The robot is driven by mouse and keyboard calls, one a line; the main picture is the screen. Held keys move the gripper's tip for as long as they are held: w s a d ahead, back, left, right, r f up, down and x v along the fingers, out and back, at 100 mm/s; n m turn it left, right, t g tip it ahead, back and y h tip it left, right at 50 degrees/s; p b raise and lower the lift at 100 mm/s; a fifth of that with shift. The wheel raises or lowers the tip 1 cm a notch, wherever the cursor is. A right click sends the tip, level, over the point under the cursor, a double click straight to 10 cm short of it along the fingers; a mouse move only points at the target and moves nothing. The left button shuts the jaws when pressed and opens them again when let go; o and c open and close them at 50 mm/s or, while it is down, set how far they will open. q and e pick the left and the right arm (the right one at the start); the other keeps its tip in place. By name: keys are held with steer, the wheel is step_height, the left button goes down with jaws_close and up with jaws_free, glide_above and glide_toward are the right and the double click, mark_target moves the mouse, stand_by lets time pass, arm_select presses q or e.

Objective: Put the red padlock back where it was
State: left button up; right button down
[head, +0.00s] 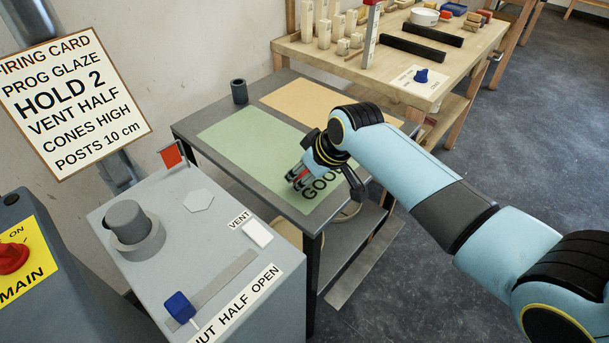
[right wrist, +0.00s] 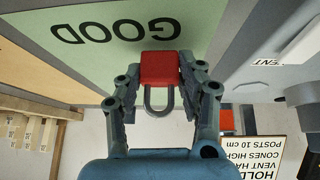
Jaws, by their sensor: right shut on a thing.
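The red padlock (right wrist: 160,68) has a grey shackle, which points back toward my wrist in the right wrist view. My right gripper (right wrist: 160,76) is shut on its red body, one finger on each side. In the head view my right gripper (head: 300,176) is over the green GOOD panel (head: 244,140) of the grey table. Only a little red shows between its fingers there. I cannot tell whether the padlock touches the table. My left gripper is not in view.
Left of the table stands a grey control box (head: 190,260) with a blue slider knob (head: 179,306), a dial (head: 128,220) and a red flag (head: 171,155). A dark cup (head: 239,91) stands at the table's back corner. A wooden bench (head: 440,75) with several blocks is behind.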

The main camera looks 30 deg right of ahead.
steer(key=shift+f, duration=0.45)
steer(key=shift+f, duration=0.1)
steer(key=c, duration=0.8)
jaws_free()
steer(key=shift+r, duration=0.35)
steer(key=p+v, duration=0.1)
steer(key=v, duration=1)
steer(key=shift+s+d+r, duration=0.1)
steer(key=shift+s+r, duration=0.1)
steer(key=shift+s, duration=0.05)
steer(key=shift+s, duration=0.1)
